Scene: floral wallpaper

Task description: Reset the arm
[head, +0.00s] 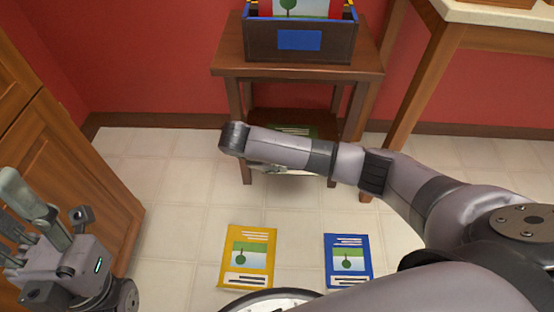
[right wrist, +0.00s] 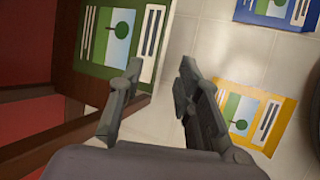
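My right arm reaches in from the right across the head view. Its gripper (head: 268,168) shows only in part under the wrist, in front of the small wooden table. In the right wrist view my right gripper (right wrist: 160,68) has its fingers apart with nothing between them. A green book (right wrist: 112,45) lies near the left finger, on the table's lower shelf. It is partly covered by my arm in the head view (head: 292,130). My left gripper (head: 32,210) is at the lower left, beside the wooden cabinet; its finger opening is unclear.
A yellow book (head: 248,256) and a blue book (head: 347,260) lie apart on the tiled floor. The small table (head: 230,62) bears a dark box (head: 258,40) with books in it. A wooden cabinet (head: 75,165) stands left, a light-topped table (head: 490,14) at upper right.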

